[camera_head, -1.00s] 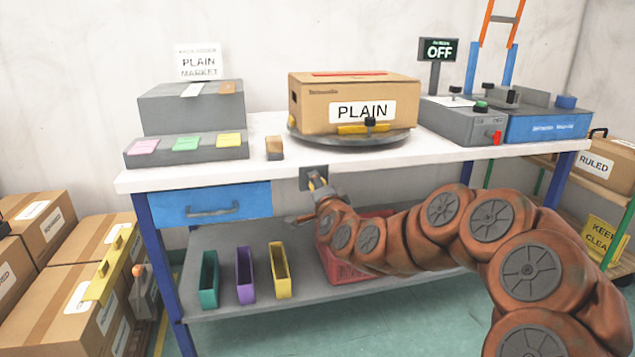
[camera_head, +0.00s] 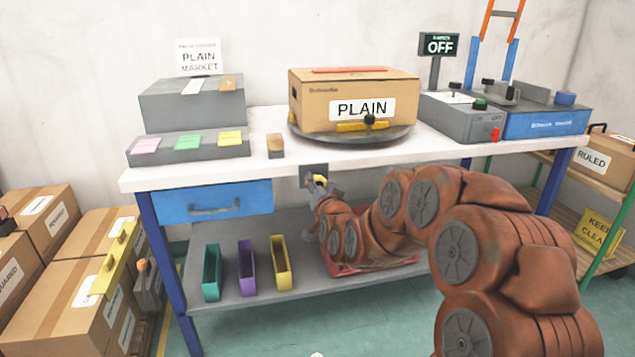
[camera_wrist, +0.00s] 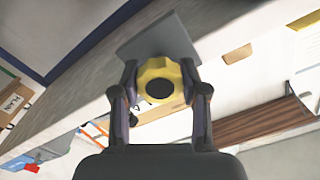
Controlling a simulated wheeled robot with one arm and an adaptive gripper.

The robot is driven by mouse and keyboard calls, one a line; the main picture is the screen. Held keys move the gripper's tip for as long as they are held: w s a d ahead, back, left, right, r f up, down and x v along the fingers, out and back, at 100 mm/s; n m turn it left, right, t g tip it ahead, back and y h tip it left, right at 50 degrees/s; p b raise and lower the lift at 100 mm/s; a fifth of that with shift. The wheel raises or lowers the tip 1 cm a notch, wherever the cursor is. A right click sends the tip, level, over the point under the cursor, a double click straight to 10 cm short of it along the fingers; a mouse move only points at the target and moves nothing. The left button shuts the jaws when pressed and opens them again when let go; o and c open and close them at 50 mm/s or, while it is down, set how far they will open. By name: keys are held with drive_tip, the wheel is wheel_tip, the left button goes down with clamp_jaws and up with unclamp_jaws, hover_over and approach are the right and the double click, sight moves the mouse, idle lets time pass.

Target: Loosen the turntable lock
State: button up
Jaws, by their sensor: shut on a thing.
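The turntable lock is a yellow knob (camera_wrist: 160,82) with a dark centre on a grey plate (camera_wrist: 158,38) at the table's front edge. In the head view the knob (camera_head: 320,181) shows small beneath the tabletop, beside the blue drawer. My gripper (camera_wrist: 160,90) is shut on the knob, one finger on each side. In the head view my gripper (camera_head: 326,192) is partly hidden by its small size and my arm. The round grey turntable (camera_head: 350,141) sits on the table above, bearing a cardboard box (camera_head: 352,90) labelled PLAIN.
The white tabletop (camera_head: 220,176) overhangs the blue drawer (camera_head: 212,202) left of the knob. Teal, purple and yellow bins (camera_head: 280,264) stand on the lower shelf, with a red crate (camera_head: 345,268) behind my arm. A small brown block (camera_head: 275,146) stands near the table edge.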

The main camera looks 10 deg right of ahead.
sight(318, 176)
idle(0.4)
drive_tip(key=o, duration=1.2)
drive_tip(key=shift+c, duration=0.2)
drive_tip(key=shift+r, duration=0.1)
wheel_tip(318, 176, up, 10)
drive_tip(key=shift+f, duration=0.15)
